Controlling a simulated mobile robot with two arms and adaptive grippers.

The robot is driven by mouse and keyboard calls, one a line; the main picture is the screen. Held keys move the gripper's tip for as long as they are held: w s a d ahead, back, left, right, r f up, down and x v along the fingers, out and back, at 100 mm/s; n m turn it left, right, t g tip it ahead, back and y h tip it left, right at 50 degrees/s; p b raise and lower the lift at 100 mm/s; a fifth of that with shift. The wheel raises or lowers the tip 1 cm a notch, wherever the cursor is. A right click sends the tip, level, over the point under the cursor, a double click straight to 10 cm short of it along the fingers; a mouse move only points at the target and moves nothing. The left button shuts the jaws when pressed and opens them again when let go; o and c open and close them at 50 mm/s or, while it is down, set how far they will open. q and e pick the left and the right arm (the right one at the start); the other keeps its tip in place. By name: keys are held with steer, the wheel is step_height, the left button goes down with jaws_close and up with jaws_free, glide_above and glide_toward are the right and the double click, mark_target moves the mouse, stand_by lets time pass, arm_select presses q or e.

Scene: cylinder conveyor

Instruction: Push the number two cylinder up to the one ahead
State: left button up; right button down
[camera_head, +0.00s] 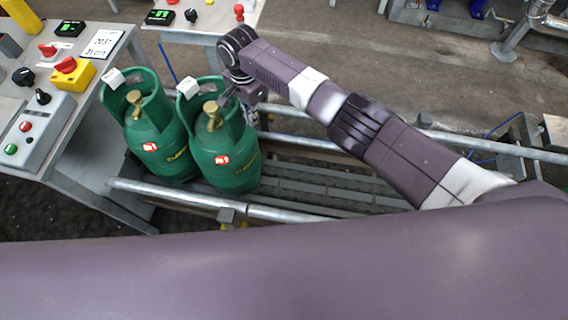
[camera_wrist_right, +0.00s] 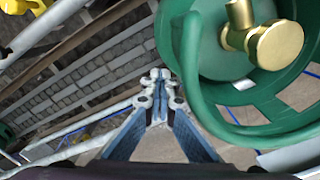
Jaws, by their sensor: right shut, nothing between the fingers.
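Two green gas cylinders with brass valves stand upright on the conveyor in the head view. The left one (camera_head: 158,148) is ahead, by the control panel, and the right one (camera_head: 228,160) is close behind it. They look side by side, but I cannot tell if they touch. My right gripper (camera_head: 251,118) is at the right, rear side of the right cylinder, near its collar. In the right wrist view the gripper (camera_wrist_right: 160,76) is shut and empty, with the green collar (camera_wrist_right: 190,90) and brass valve (camera_wrist_right: 262,40) just right of it. My left gripper is not in view.
The conveyor's metal side rail (camera_head: 290,213) runs along the near side, with bare rollers (camera_head: 330,180) to the right of the cylinders. A control panel (camera_head: 45,110) with buttons and a yellow switch box (camera_head: 72,74) stands at the left. Another panel (camera_head: 212,20) stands at the back.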

steer(key=shift+w+a+b, duration=0.15)
steer(key=shift+a+b, duration=0.35)
steer(key=shift+a, duration=0.1)
steer(key=shift+w+a+b, duration=0.15)
steer(key=shift+a+b, duration=0.3)
steer(key=shift+a, duration=0.25)
steer(key=shift+r+b, duration=0.2)
steer(key=shift+b, duration=0.1)
steer(key=shift+r+p, duration=0.15)
steer(key=shift+p, duration=0.5)
steer(key=shift+d+p, duration=0.2)
steer(key=shift+p, duration=0.45)
step_height(320, 180, up, 10)
steer(key=p, duration=1.1)
steer(key=shift+d+r+p, duration=0.2)
steer(key=shift+d+p, duration=0.15)
steer(key=shift+s+f, duration=0.1)
steer(key=shift+s, duration=0.05)
